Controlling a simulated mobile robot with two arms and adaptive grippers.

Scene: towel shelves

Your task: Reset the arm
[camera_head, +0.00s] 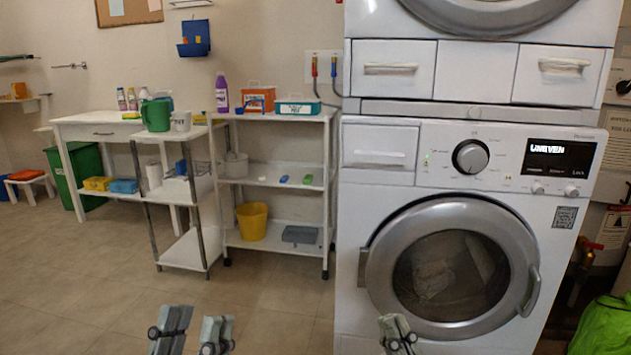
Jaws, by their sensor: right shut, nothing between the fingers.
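My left gripper (192,328) shows at the bottom of the head view, left of centre. Its two fingers stand apart, with only floor visible between them. My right gripper (397,333) shows at the bottom right of centre, in front of the lower washing machine (386,205). Its fingers are together and nothing is seen in them. Most of both arms is below the picture edge.
The lower machine's round door (451,268) is closed, with cloth seen behind the glass. White shelves (275,188) with bottles, boxes and a yellow bucket (252,221) stand left of it. A green bag (605,328) lies at right. The floor (90,300) at left is clear.

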